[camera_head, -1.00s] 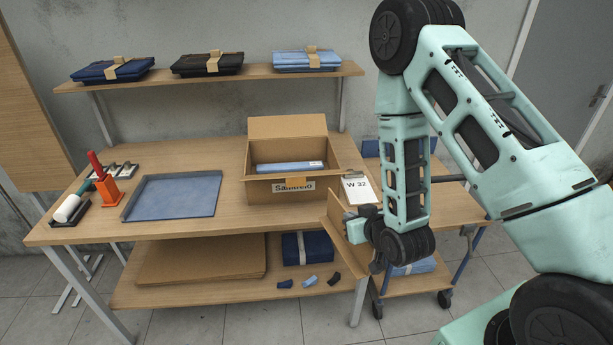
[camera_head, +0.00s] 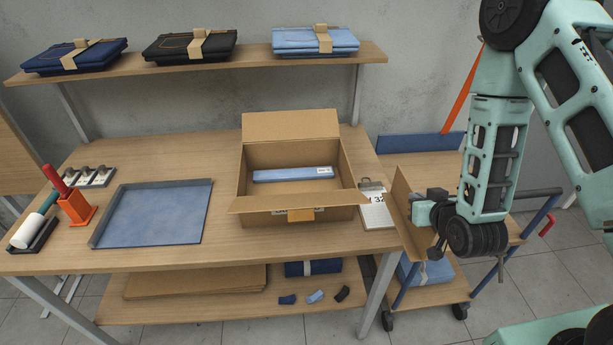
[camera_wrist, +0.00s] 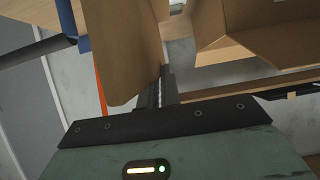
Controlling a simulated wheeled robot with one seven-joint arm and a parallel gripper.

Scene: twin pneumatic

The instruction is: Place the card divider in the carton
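The card divider (camera_head: 407,214) is a flat brown cardboard sheet. My gripper (camera_head: 424,212) is shut on it and holds it upright, just right of the table's right edge. In the wrist view the divider (camera_wrist: 115,45) stands between the dark fingers (camera_wrist: 160,88), which are partly hidden. The open carton (camera_head: 298,212) stands on the table, left of my gripper and apart from the divider. Its flaps are spread, and a light blue folded item (camera_head: 292,174) lies inside. In the wrist view part of the carton (camera_wrist: 235,35) shows at upper right.
A clipboard (camera_head: 376,212) lies between carton and divider. A blue-grey tray (camera_head: 153,213) and an orange tool holder (camera_head: 76,207) are to the left. A trolley (camera_head: 430,167) stands right of the table. A shelf (camera_head: 200,70) with folded clothes is above the back.

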